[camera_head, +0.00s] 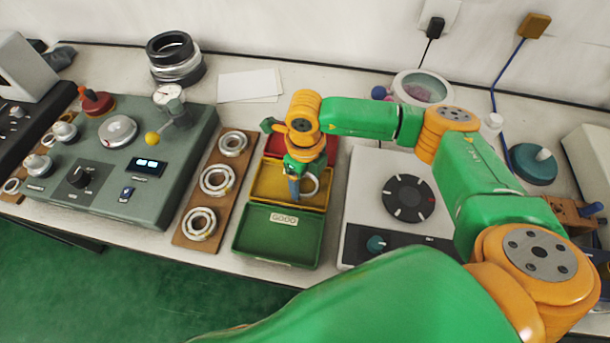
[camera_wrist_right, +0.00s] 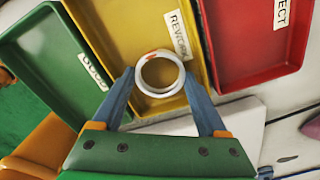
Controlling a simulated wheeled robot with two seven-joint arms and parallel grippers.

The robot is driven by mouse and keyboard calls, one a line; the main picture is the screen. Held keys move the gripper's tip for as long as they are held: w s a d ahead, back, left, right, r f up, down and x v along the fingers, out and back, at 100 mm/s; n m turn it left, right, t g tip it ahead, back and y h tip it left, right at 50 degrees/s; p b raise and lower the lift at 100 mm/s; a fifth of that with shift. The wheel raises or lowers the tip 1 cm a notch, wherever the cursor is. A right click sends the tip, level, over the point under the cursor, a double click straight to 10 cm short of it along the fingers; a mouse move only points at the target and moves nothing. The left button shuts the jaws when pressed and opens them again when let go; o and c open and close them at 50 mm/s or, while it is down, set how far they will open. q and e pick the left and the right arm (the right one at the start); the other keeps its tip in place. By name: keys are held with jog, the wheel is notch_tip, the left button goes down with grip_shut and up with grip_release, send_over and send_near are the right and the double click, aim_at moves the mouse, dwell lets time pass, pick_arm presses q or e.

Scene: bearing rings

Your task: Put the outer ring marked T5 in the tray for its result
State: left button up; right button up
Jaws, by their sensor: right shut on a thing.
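My right gripper (camera_head: 296,192) is shut on a pale metal ring (camera_head: 316,183), held over the yellow tray. In the right wrist view the ring (camera_wrist_right: 158,93) sits between the two blue fingertips, with yellow tray floor showing through its hole. It has a small reddish mark; I cannot read T5 on it. The yellow tray (camera_wrist_right: 150,28) is labelled REWORK. The green tray (camera_head: 275,238), labelled GOOD, is nearest the bench's front edge. The red tray (camera_wrist_right: 245,55), its label partly cut off to "ECT", is at the back. My left gripper is not in view.
A brown board (camera_head: 189,241) left of the trays holds three bearings. Further left is a grey-green gauge unit (camera_head: 110,185) with a dial, knob and lit display. A white device (camera_head: 362,210) with a dark disc stands right of the trays. Black rings (camera_head: 170,48) are stacked at the back.

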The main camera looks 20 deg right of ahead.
jog(key=shift+f+b, duration=0.3)
jog(key=shift+b, duration=0.05)
jog(key=o, duration=1.3)
jog(key=shift+o, duration=0.2)
jog(key=shift+r, duration=0.45)
notch_tip(320, 180, up, 12)
jog(key=b, duration=0.1)
jog(key=shift+f+b, duration=0.2)
jog(key=shift+b, duration=0.15)
